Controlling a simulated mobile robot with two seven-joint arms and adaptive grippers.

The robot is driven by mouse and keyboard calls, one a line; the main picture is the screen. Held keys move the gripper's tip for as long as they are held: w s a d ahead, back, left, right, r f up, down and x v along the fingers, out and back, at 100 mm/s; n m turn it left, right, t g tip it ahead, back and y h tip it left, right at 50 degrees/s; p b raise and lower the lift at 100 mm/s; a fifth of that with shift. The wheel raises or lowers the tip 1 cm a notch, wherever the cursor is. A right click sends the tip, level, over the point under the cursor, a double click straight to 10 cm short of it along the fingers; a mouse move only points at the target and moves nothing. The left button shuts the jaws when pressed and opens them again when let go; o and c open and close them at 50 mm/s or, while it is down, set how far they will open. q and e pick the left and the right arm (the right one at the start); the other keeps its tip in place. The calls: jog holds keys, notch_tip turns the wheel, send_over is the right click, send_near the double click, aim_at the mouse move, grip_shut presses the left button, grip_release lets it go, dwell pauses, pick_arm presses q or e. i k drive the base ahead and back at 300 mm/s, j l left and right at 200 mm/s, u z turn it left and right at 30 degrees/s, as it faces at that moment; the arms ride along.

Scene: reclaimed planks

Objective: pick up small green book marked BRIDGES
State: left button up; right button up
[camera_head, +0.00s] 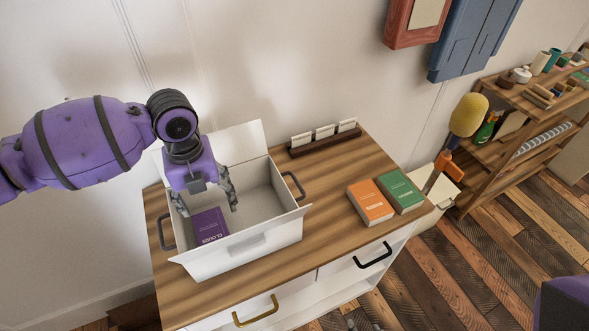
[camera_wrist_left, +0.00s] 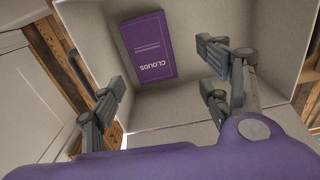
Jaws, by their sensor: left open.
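The small green book (camera_head: 400,191) lies flat on the wooden tabletop, right beside an orange book (camera_head: 370,202); its lettering is too small to read here. My left gripper (camera_head: 207,208) points down into an open white box (camera_head: 246,254) left of both books. It is open and empty, with its fingers spread above a purple book marked CLOUDS (camera_head: 209,226) inside the box. In the left wrist view the CLOUDS book (camera_wrist_left: 148,47) lies on the box floor, between and beyond the open fingers (camera_wrist_left: 165,95). My right gripper is not in view.
The cabinet's wooden top (camera_head: 325,190) is clear between the box and the books. A dark holder with white cards (camera_head: 325,140) stands at the back. A yellow-headed duster (camera_head: 468,115) rises beyond the right edge. A loaded shelf (camera_head: 520,120) stands further right.

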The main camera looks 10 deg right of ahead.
aim_at(404, 198)
jog(key=z, duration=1.1)
jog(key=k+l, duration=0.25)
jog(key=l, duration=0.25)
